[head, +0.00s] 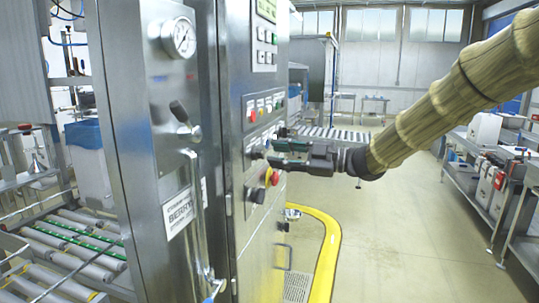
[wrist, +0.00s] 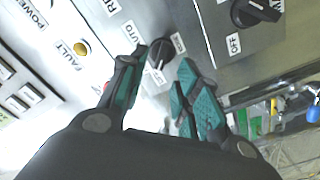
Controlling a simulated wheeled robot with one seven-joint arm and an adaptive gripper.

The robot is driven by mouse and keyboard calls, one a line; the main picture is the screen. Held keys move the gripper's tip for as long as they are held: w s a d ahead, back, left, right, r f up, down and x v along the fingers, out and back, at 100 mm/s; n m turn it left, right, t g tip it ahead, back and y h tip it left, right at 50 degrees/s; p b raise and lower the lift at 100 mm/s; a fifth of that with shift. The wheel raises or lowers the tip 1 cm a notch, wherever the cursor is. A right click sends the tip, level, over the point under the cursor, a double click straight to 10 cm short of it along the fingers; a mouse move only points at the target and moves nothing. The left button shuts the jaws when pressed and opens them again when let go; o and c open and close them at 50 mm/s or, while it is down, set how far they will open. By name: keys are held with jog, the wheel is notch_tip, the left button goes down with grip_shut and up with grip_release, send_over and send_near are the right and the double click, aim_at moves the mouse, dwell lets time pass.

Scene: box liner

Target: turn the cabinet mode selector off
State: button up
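The steel cabinet panel (head: 262,225) faces right in the head view. My gripper (head: 270,151) reaches it from the right, with its fingertips close to the panel. In the wrist view my gripper (wrist: 164,58) is open, with green-padded fingers on either side of a small dark selector knob (wrist: 158,52). Labels around this knob include AUTO; the others are too small to read surely. Whether the fingers touch the knob cannot be told. In the head view the knob is hidden or too small to make out behind the gripper.
A larger black selector (wrist: 256,12) with an OFF label sits at the wrist view's upper right. A yellow FAULT lamp (wrist: 81,48) is at left. A red-and-yellow emergency button (head: 272,176) is just below the gripper. A yellow floor barrier (head: 329,245) curves beside the cabinet; open floor lies right.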

jog(key=v, duration=0.8)
jog(key=shift+d, duration=0.15)
notch_tip(320, 180, down, 38)
jog(key=s+d+m+t+h, duration=0.1)
jog(key=s+m+t+h, duration=0.25)
jog(key=m+h, duration=0.75)
jog(key=s+d+f+m+g+h, duration=0.1)
jog(key=s+d+f+m, duration=0.15)
jog(key=s+f, duration=0.5)
jog(key=s+d+f+m+g+h, duration=0.1)
jog(key=s+f+m+g, duration=0.1)
jog(key=s+f+m, duration=0.4)
jog(key=s+d+f+m+g+h, duration=0.1)
jog(key=s+d+f+m, duration=0.1)
jog(key=s+f, duration=0.7)
jog(key=s+d+f+m+g+h, duration=0.1)
jog(key=s+f, duration=0.3)
jog(key=s, duration=0.6)
jog(key=s+d+f+m+g+h+p, duration=0.1)
jog(key=s+d+f+g+h, duration=0.1)
jog(key=s, duration=0.9)
jog(key=shift+d+f+g, duration=0.85)
jog(key=shift+d+g, duration=0.05)
jog(key=shift+g, duration=0.15)
jog(key=shift+m, duration=0.25)
